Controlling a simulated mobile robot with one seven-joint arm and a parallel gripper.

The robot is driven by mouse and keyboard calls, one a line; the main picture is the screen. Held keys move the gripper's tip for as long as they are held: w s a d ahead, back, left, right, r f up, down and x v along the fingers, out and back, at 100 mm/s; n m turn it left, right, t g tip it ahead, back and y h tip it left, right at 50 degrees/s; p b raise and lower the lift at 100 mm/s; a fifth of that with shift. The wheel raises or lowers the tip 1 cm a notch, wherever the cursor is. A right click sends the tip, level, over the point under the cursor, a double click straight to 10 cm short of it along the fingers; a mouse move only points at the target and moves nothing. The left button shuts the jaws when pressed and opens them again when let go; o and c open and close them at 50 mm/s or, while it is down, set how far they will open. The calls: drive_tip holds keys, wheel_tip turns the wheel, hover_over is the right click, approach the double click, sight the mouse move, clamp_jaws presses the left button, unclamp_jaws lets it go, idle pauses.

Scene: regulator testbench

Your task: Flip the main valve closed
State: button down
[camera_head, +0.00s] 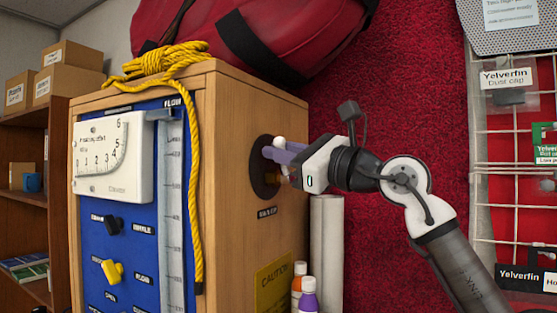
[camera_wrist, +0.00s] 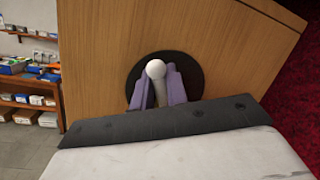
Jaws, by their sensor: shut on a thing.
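The valve on the cabinet's side wall has a round black plate (camera_head: 261,186) and a short lever with a white ball end (camera_head: 279,143). In the wrist view the ball (camera_wrist: 155,69) stands up between the fingers, with the pale lever stem below it and the black plate (camera_wrist: 191,70) behind. My gripper (camera_head: 274,154) reaches in from the right. Its purple fingers (camera_wrist: 157,92) are shut around the lever stem, just below the ball. The lever's lower end is hidden by the fingers and the gripper body.
Bottles (camera_head: 309,297) and a pale cylinder (camera_head: 326,245) stand below my arm. A wire rack (camera_head: 480,120) is at right.

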drive_tip(key=m, duration=0.2)
drive_tip(key=w+m+h, duration=0.1)
drive_tip(key=m, duration=0.1)
drive_tip(key=shift+w+d+r+t, duration=0.1)
drive_tip(key=shift+d+r+t, duration=0.2)
drive_tip(key=shift+d, duration=0.1)
drive_tip(key=shift+w+d+m+h, duration=0.15)
drive_tip(key=shift+w+m+h, duration=0.05)
drive_tip(key=shift+m, duration=0.45)
drive_tip(key=shift+w+d+m+h, duration=0.15)
drive_tip(key=shift+w+m+h, duration=0.05)
drive_tip(key=shift+m, duration=0.45)
drive_tip(key=c, duration=1.4)
unclamp_jaws()
drive_tip(key=shift+c, duration=0.2)
drive_tip(key=shift+d, duration=0.1)
drive_tip(key=b+v, duration=0.4)
drive_tip(key=v, duration=0.9)
drive_tip(key=shift+s+d, duration=0.15)
drive_tip(key=shift+s, duration=0.15)
